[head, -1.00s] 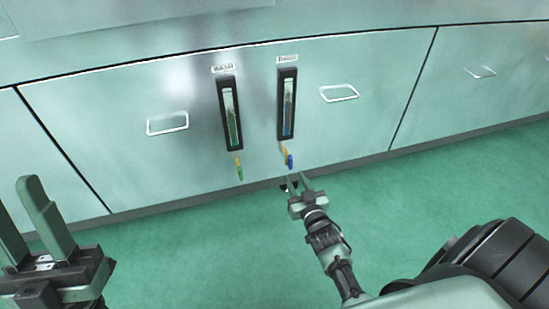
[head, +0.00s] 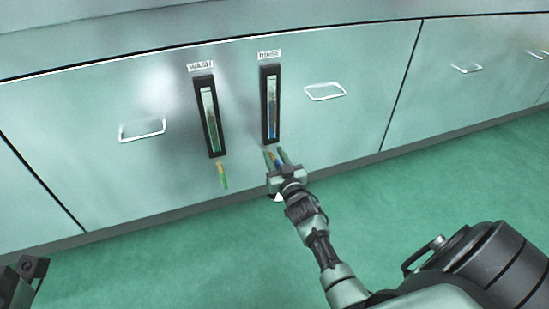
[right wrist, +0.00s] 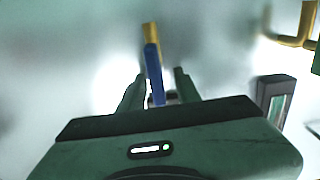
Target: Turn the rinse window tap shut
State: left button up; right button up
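The rinse window (head: 271,103) is a black-framed sight glass with blue at its lower part, under a "RINSE" label (head: 269,55). Just below it is the rinse tap's blue handle (head: 277,159), which shows in the right wrist view as a blue bar (right wrist: 153,70) below a yellow part (right wrist: 150,31). My right gripper (head: 276,158) is open, its fingers on either side of the handle; the wrist view shows gaps beside the bar between the fingertips (right wrist: 156,85). Only a dark part of my left gripper shows at the lower left; its fingers are out of frame.
Left of it is the wash window (head: 209,117) with its yellow and green tap (head: 222,176) below. Handles (head: 142,130) (head: 325,91) stand out from the metal front on both sides. The green floor (head: 190,260) in front is clear.

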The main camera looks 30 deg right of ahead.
grip_shut()
